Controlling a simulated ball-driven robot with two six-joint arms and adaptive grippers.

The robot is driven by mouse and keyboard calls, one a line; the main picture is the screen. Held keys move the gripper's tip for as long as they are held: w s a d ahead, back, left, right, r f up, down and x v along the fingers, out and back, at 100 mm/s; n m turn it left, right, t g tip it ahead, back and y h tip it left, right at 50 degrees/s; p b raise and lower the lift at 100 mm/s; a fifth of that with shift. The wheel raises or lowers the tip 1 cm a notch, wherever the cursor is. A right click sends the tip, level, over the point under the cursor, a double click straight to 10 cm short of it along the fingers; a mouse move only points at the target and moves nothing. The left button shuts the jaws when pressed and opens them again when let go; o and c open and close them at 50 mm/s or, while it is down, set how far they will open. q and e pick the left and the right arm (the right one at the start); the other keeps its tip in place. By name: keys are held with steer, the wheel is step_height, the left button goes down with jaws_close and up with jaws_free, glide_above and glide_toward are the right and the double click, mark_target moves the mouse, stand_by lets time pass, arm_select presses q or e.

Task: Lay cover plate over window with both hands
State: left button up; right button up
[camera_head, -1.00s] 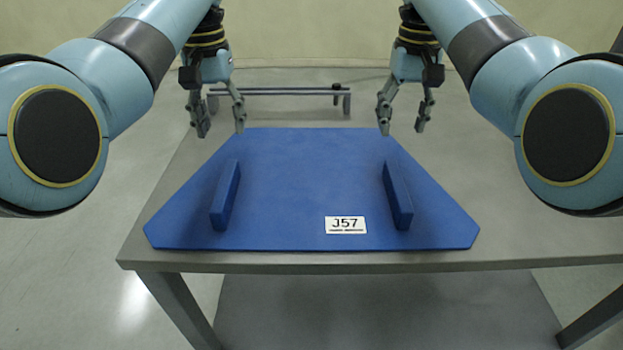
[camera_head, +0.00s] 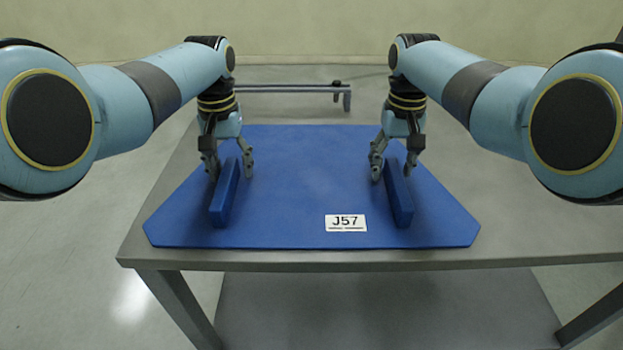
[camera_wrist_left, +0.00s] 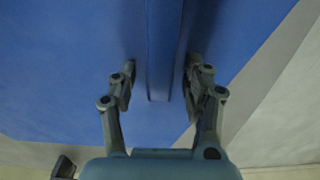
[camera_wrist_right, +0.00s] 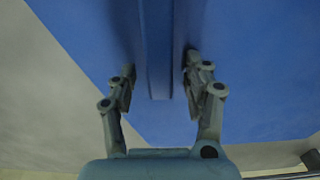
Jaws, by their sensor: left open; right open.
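The blue cover plate (camera_head: 300,190) lies flat on the grey table, with a white J57 label (camera_head: 346,223) near its front edge. It has two upright bar handles, the left handle (camera_head: 225,195) and the right handle (camera_head: 398,193). My left gripper (camera_head: 230,174) is open, its fingers on either side of the far part of the left handle, which also shows in the left wrist view (camera_wrist_left: 164,50). My right gripper (camera_head: 392,174) is open around the far part of the right handle, seen between the fingers in the right wrist view (camera_wrist_right: 158,50). No window is visible.
The grey table (camera_head: 540,225) is bare to the right of the plate. Behind the plate stands a low grey bar frame (camera_head: 290,89) with a small dark knob (camera_head: 337,84). The plate's front edge lies close to the table's front edge.

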arm_select(q)
jaws_close()
arm_select(e)
jaws_close()
arm_select(q)
steer(key=shift+r, duration=0.1)
arm_select(e)
steer(key=shift+w+r, duration=0.1)
